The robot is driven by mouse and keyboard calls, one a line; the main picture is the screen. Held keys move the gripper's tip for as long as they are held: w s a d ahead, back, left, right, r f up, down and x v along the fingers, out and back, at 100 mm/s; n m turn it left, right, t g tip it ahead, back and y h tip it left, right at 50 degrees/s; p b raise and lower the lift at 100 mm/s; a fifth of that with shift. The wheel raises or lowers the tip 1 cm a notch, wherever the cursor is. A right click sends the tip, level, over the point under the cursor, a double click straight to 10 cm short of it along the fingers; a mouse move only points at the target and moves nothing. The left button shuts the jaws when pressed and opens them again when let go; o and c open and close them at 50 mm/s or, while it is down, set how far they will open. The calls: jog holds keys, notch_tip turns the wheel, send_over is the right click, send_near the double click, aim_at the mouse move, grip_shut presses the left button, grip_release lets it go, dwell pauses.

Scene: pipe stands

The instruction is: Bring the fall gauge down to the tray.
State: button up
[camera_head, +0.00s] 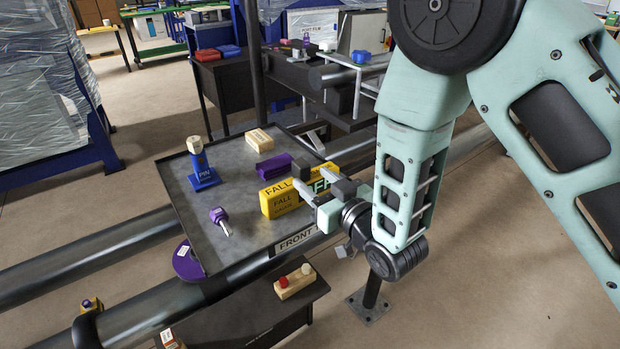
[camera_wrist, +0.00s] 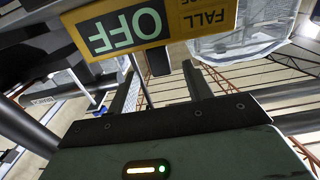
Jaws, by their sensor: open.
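The fall gauge (camera_head: 280,198) is a yellow block with dark FALL lettering and a lit green OFF display. In the head view it is at the right part of the grey tray (camera_head: 200,240), near the edge marked FRONT. It appears to rest on the tray, but its underside contact is not clear. My gripper (camera_head: 317,180) is open, with its dark fingertips at the display end of the gauge. In the wrist view the gauge (camera_wrist: 200,18) fills the top, just beyond the fingers (camera_wrist: 162,75). Its far side is hidden.
The tray also holds a blue PIN stand (camera_head: 203,176) with a pale top, a purple block (camera_head: 273,166), a wooden block (camera_head: 259,141) and a purple-handled tool (camera_head: 220,218). Large pipes (camera_head: 110,243) run beside it. A low table (camera_head: 260,312) bears a wooden piece with red and white knobs.

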jog(key=b+v, duration=0.1)
jog(key=v, duration=0.4)
jog(key=shift+s+d+b, duration=0.1)
jog(key=shift+s+b, duration=0.05)
jog(key=shift+b, duration=0.2)
jog(key=s+d+r+g+h+p, duration=0.1)
jog(key=s+d+r+g+h, duration=0.1)
jog(key=s+g, duration=0.3)
jog(key=s+d+r+g+h+p, duration=0.1)
jog(key=s+d+r+g+h, duration=0.2)
jog(key=s, duration=0.7)
jog(key=s+d+r+g+h+p, duration=0.2)
jog(key=s+d+r+g+h, duration=0.1)
jog(key=s+g, duration=0.4)
jog(key=shift+s+d+r+n+h, duration=0.15)
jog(key=shift+s+d+n+h, duration=0.3)
jog(key=shift+h, duration=0.25)
jog(key=shift+a, duration=0.15)
